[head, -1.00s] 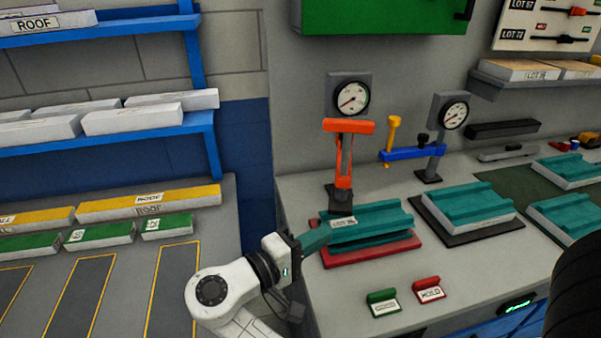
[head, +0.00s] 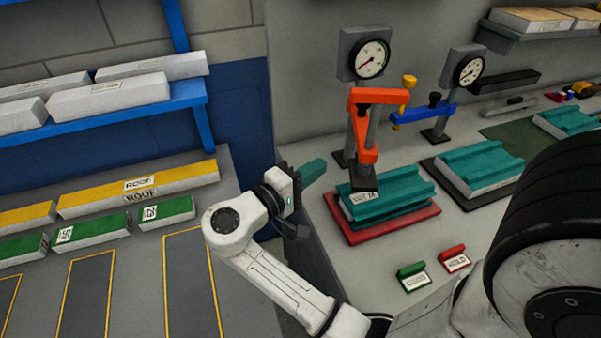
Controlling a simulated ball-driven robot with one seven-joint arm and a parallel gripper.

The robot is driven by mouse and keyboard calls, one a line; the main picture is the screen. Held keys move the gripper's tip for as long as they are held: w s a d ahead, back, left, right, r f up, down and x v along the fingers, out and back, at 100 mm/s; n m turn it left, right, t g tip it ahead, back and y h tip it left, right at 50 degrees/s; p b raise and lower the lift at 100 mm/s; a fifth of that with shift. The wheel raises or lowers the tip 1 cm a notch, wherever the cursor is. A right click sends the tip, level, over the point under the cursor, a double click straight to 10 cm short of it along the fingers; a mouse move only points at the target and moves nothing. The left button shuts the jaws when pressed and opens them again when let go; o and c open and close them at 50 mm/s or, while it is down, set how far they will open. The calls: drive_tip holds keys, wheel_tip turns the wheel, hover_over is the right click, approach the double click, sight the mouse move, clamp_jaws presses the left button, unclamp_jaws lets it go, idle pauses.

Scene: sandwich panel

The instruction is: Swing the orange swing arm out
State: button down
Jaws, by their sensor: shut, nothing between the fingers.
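The orange swing arm (head: 378,96) stands on a grey post at the back of the bench. Its black foot (head: 363,181) is over the left end of a teal ribbed panel (head: 400,197), which sits on a red base (head: 352,236). I cannot tell whether the foot touches the panel. My gripper (head: 314,170), with teal fingers, is shut and empty. It is left of the panel and swing arm near the bench's left edge, apart from both in the picture.
A blue swing arm (head: 423,111) with a yellow knob is close on the right. A round gauge (head: 370,58) stands behind the orange arm. Green (head: 412,277) and red (head: 454,258) label blocks stand in front. A rack with panels (head: 140,192) is on the left.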

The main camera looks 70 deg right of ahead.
sight(360, 153)
drive_tip(key=s+d+p, duration=0.1)
drive_tip(key=s+d, duration=0.1)
drive_tip(key=s+d+p, duration=0.1)
drive_tip(key=s+d, duration=0.1)
drive_tip(key=s, duration=0.1)
drive_tip(key=shift+d+r, duration=0.1)
drive_tip(key=shift+d, duration=0.1)
drive_tip(key=shift+s+d, duration=0.15)
drive_tip(key=shift+s, duration=0.2)
